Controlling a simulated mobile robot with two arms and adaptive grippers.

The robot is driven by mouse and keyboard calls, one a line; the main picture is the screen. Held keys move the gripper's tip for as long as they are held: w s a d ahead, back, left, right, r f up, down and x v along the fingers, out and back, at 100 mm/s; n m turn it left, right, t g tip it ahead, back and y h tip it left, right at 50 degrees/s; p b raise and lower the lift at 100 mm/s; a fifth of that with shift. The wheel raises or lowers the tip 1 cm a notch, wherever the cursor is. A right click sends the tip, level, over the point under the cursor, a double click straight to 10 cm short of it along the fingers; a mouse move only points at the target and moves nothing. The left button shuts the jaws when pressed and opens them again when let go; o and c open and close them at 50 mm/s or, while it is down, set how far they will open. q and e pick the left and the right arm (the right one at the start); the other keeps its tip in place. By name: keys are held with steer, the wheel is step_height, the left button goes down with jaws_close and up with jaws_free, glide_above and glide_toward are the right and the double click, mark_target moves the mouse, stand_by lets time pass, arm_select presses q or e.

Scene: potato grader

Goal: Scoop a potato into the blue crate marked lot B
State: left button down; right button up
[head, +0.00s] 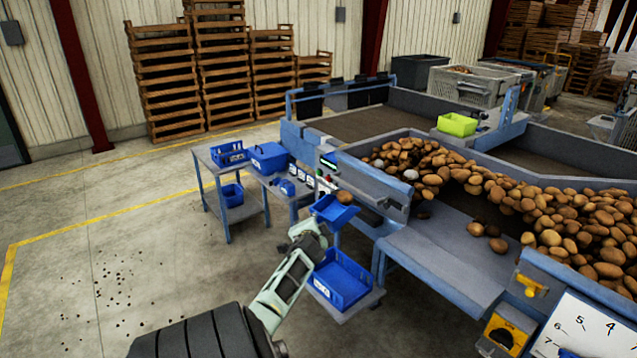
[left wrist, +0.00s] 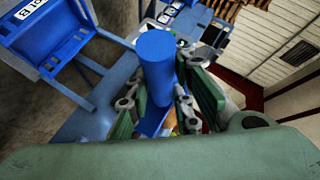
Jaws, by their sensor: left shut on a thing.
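My left gripper (head: 312,232) is shut on the blue handle of a scoop (head: 333,212); the handle also stands between the fingers in the left wrist view (left wrist: 155,65). A brown potato (head: 344,197) shows at the scoop's far edge; I cannot tell whether it rests in the scoop. A blue crate (head: 341,279) stands on a low stand below and right of the gripper. The left wrist view shows a blue crate (left wrist: 50,48) with a lot B label at upper left. Many potatoes (head: 590,215) lie heaped on the grader. My right gripper is out of view.
The grader's blue-grey frame (head: 440,262) stands right of the gripper. A small table (head: 240,178) with blue crates (head: 230,153) is behind it. A green tub (head: 457,124) sits on the grader. The floor (head: 110,260) at left is clear apart from small specks.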

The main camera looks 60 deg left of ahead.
arm_select(q)
steer(key=s+a, duration=0.4)
steer(key=a, duration=0.1)
stand_by(0.3)
steer(key=shift+s+r, duration=0.1)
arm_select(e)
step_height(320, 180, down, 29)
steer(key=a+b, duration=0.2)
steer(key=b, duration=2.8)
arm_select(q)
step_height(320, 180, down, 36)
steer(key=b, duration=0.2)
steer(key=shift+r, duration=0.25)
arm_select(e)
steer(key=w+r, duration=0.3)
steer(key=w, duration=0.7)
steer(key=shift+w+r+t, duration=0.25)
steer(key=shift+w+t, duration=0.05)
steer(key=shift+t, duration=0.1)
arm_select(q)
steer(key=shift+r, duration=0.1)
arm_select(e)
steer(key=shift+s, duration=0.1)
